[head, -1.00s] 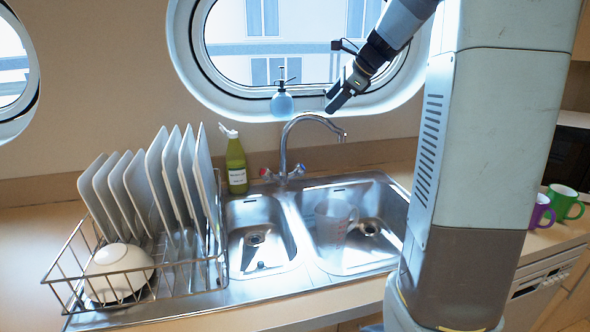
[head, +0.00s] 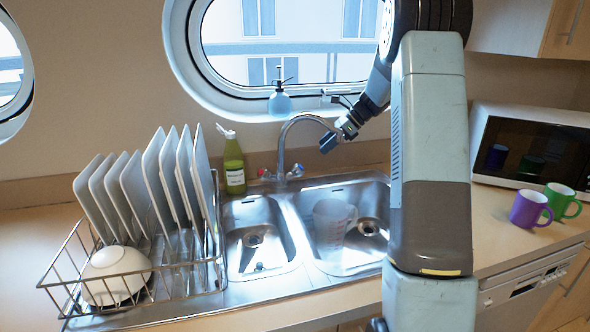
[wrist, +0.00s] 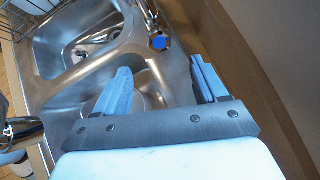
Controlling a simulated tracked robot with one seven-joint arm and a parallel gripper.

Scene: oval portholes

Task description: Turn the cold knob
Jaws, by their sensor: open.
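The cold knob, with a blue cap, sits at the right of the tap base in the head view (head: 298,169). It also shows in the wrist view (wrist: 159,42), beyond the fingertips and roughly in line with the space between them. The chrome tap (head: 282,150) stands behind the sink, with the red hot knob (head: 262,172) at its left. My gripper (head: 328,144) is open and empty, beside the curved spout, above and to the right of the cold knob. Its two blue-grey fingers show apart in the wrist view (wrist: 160,68). Neither finger touches the knob.
A clear jug (head: 332,222) stands in the right basin (head: 362,200). A green bottle (head: 234,165) is left of the tap, beside a dish rack with plates (head: 140,285). A blue soap dispenser (head: 280,100) stands on the porthole sill. Mugs (head: 530,208) are at right.

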